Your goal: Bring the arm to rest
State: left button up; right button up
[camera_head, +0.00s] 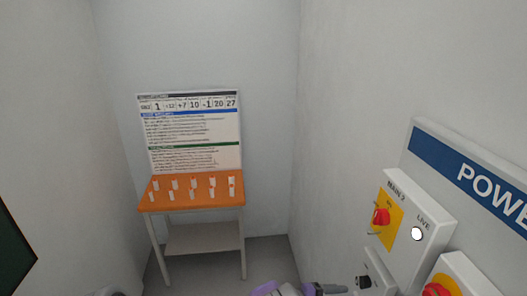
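My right arm shows at the bottom edge, pale with a purple band. Its dark gripper (328,289) points right, towards the power panel. The frame's lower edge cuts it off, and I cannot tell whether its fingers are open or shut. A small gap seems to lie between it and a grey box with a black part (363,283). My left gripper is not in view.
On the right wall, a power panel (419,143) carries a MAIN 2 switch box (402,222) with a red knob (381,217) and a white lamp (417,233). Another red knob (437,290) is below. An orange-topped table (180,206) with several white tags stands at the back, before a printed board (190,133).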

jog(key=s+f+g+y+b, duration=0.15)
jog(key=s+f+y, duration=0.35)
jog(key=f, duration=0.5)
jog(key=s+f+g+y+b, duration=0.1)
jog(key=s+f+g+y, duration=0.2)
jog(key=s+f, duration=0.55)
jog(key=s+a+f+m+t+y+b, duration=0.2)
jog(key=s+a+f+m+y+b, duration=0.1)
jog(key=a+f+y, duration=0.3)
jog(key=s+a+f+m+t+y+b, duration=0.2)
jog(key=s+a+f+m+y+b, duration=0.1)
jog(key=a+f+m+y, duration=0.3)
jog(key=shift+s+a+f+y+b, duration=0.35)
jog(key=shift+a+f, duration=0.4)
jog(key=shift+a, duration=0.3)
